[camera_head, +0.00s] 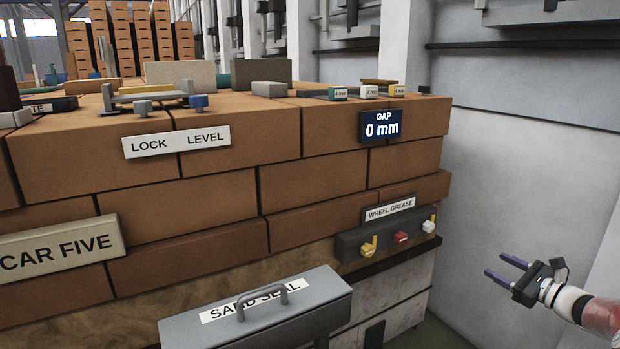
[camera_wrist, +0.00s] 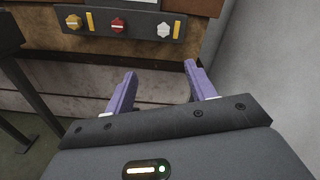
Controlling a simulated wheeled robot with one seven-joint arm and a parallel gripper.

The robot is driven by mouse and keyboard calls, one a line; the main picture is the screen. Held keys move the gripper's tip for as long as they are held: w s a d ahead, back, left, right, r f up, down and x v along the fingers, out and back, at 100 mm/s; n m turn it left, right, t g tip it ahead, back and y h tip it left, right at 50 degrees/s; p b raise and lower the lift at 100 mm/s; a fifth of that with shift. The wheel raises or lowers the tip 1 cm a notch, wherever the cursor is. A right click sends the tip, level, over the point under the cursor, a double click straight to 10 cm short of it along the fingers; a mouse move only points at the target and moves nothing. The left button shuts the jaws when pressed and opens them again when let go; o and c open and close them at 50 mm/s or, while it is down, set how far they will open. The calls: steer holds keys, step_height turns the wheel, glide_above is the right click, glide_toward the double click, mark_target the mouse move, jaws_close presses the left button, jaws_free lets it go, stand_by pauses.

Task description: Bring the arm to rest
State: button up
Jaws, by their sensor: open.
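My gripper (camera_head: 507,268) is at the right in the head view, held in free space beside the brick stack. Its two purple fingers are apart, with nothing between them. In the wrist view my gripper (camera_wrist: 160,90) points at the lower part of the stack, below a dark panel (camera_wrist: 122,22) with yellow, red and white knobs. The fingers look clear of the panel and the wall. Part of my arm (camera_head: 602,316) shows at the lower right of the head view.
The brick stack (camera_head: 220,204) fills the left and middle, with a "GAP 0 mm" display (camera_head: 380,126) and the "WHEEL GREASE" panel (camera_head: 350,245). A grey "SAND SEAL" box (camera_head: 255,312) stands in front. A pale wall (camera_head: 520,180) is behind my gripper.

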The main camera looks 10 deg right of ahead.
steer(key=s+a+r+n+g, duration=0.1)
steer(key=a+r+n+g, duration=0.2)
steer(key=a, duration=0.7)
steer(key=a+r+n+g, duration=0.1)
steer(key=a+n+g, duration=0.35)
steer(key=a, duration=0.55)
steer(key=s+a+r+n+g, duration=0.15)
steer(key=a+n, duration=0.35)
steer(key=a, duration=0.5)
steer(key=s+a+n+h, duration=0.2)
steer(key=s+a+n, duration=0.2)
steer(key=s, duration=0.5)
steer(key=s+a+n+g+h, duration=0.1)
steer(key=s+a+n, duration=0.3)
steer(key=s, duration=0.5)
steer(key=s+a+n+h, duration=0.4)
steer(key=s+n, duration=0.3)
steer(key=s, duration=0.2)
steer(key=shift+a+r+g, duration=0.2)
steer(key=shift+a+g, duration=0.2)
steer(key=shift+a, duration=0.05)
steer(key=shift+s, duration=0.1)
